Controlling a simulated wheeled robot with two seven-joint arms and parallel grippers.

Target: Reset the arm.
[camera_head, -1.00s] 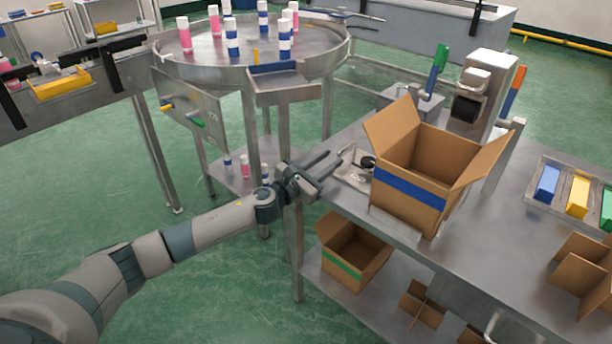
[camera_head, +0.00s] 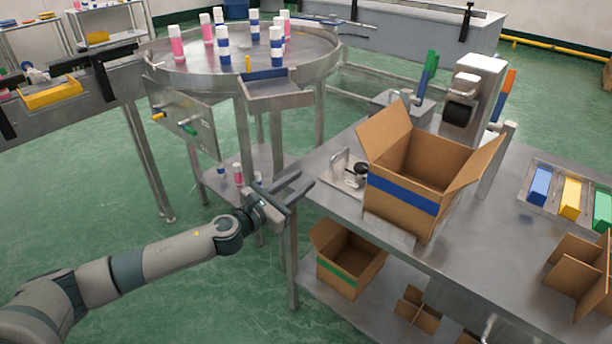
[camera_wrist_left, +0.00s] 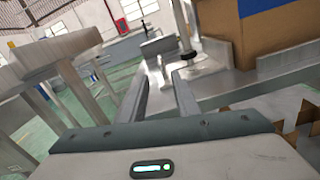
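My left arm reaches in from the left in the head view. Its gripper (camera_head: 292,190) is open and empty, beside the left edge of the steel table (camera_head: 456,262), over the gap between that table and the round table. In the left wrist view the two fingers (camera_wrist_left: 162,95) stand apart with nothing between them. My right gripper shows in neither view.
An open cardboard box (camera_head: 402,197) with a blue stripe stands on the steel table. A small fixture (camera_head: 345,174) is left of it. The round steel table (camera_head: 172,65) holds several pink and blue-striped cans. A green-striped box (camera_head: 340,279) sits on the lower shelf.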

